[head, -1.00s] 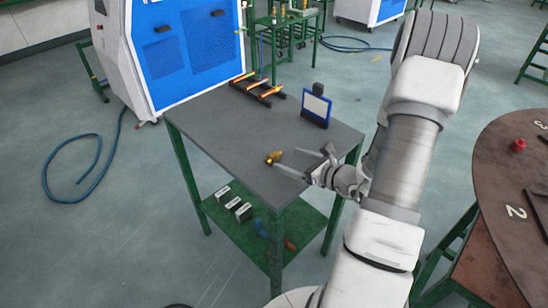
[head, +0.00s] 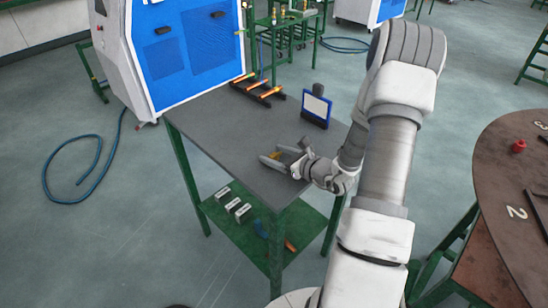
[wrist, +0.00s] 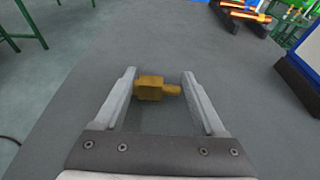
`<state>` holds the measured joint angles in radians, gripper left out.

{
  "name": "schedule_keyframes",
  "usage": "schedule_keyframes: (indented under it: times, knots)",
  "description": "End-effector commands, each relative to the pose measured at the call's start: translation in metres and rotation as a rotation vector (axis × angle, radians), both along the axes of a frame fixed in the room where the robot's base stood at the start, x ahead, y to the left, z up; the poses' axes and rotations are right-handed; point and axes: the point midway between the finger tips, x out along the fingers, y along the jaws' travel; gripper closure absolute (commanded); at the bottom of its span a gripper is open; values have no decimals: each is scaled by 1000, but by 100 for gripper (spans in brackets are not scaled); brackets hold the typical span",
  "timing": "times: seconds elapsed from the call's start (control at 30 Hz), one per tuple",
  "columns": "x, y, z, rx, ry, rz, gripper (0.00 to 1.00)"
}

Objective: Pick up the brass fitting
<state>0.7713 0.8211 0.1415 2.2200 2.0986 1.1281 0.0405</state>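The brass fitting (wrist: 151,88) lies on the grey table top (head: 225,125). In the wrist view it sits between the two fingers of my gripper (wrist: 157,85), near their tips. Its block end is close to the left finger and its narrower stub points to the right finger. Small gaps seem to show at both sides, so my gripper is open around it. In the head view my gripper (head: 275,156) is low over the table's near right part, and the fitting (head: 274,155) shows only partly between the fingers.
A black rack with orange-tipped rods (head: 258,88) stands at the table's back. A blue-framed panel (head: 316,106) stands at the right edge and also shows in the wrist view (wrist: 301,70). The table's left part is clear. A round brown table (head: 505,170) is at right.

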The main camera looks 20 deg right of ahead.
Motion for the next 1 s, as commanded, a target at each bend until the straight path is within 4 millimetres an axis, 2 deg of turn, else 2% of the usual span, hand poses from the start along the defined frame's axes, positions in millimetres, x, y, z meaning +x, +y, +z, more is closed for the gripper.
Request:
schedule_keyframes:
  times: [0.03, 0.07, 0.37, 0.73, 0.87, 1.0]
  knots:
    - [0, 0, 0, 0, 0, 0, 39]
    - [0, 0, 0, 0, 0, 0, 44]
    - [0, 0, 0, 0, 0, 0, 98]
    - [0, 0, 5, -1, -2, 1, 100]
    - [0, -1, 16, -2, -3, 0, 100]
    - [0, 0, 35, -4, -5, 1, 100]
